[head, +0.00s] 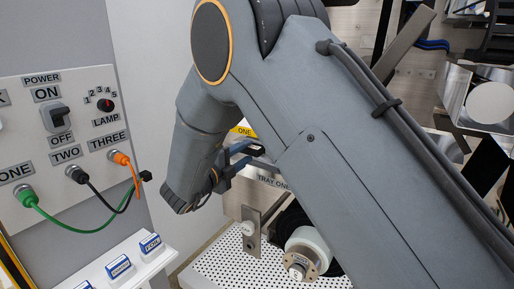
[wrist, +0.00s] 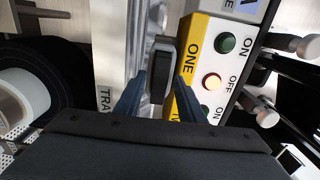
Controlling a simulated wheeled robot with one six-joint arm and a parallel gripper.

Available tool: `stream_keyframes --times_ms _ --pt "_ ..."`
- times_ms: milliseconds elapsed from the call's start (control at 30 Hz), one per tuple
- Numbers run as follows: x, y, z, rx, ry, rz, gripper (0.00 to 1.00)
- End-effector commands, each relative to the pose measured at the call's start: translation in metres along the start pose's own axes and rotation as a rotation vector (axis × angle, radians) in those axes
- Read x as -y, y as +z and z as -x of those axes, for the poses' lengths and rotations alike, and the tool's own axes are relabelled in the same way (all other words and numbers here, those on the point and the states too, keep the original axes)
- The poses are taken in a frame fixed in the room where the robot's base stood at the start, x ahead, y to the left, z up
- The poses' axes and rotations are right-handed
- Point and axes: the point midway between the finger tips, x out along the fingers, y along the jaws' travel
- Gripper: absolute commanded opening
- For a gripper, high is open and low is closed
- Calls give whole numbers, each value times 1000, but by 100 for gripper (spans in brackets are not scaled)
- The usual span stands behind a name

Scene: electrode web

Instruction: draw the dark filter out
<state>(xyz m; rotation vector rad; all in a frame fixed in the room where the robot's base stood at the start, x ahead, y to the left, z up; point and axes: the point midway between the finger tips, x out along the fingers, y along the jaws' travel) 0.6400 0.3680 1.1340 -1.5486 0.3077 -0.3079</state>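A dark narrow block, which looks like the dark filter's grip (wrist: 160,72), stands between a pale metal rail and the yellow panel in the wrist view. How much of the filter sits below it is hidden. My gripper (wrist: 158,92) has its two blue fingers on either side of this block, with gaps showing between fingers and block. In the head view my gripper (head: 243,158) is beside the yellow ONE label, and my arm hides the filter there.
The yellow ONE panel (wrist: 194,62) with ON and OFF buttons (wrist: 211,81) is close on the right in the wrist view. The tray labelled TRAY ONE (head: 272,181) is below my gripper. A white roll (head: 308,249) is nearby. A switch panel (head: 62,130) with cables stands left.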

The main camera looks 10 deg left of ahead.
Motion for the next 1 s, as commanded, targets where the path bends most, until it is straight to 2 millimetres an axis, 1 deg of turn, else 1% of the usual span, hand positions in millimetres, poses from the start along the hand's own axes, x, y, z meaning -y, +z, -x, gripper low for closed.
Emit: stream_keyframes --times_ms 100,133,267,300,333,1000 --pt "0 0 0 0 0 0 36" --pt "0 0 0 0 0 0 33" --pt "0 0 0 0 0 0 11" --pt "0 0 0 0 0 0 4" --pt "0 0 0 0 0 0 0" --pt "0 0 6 0 0 0 0"
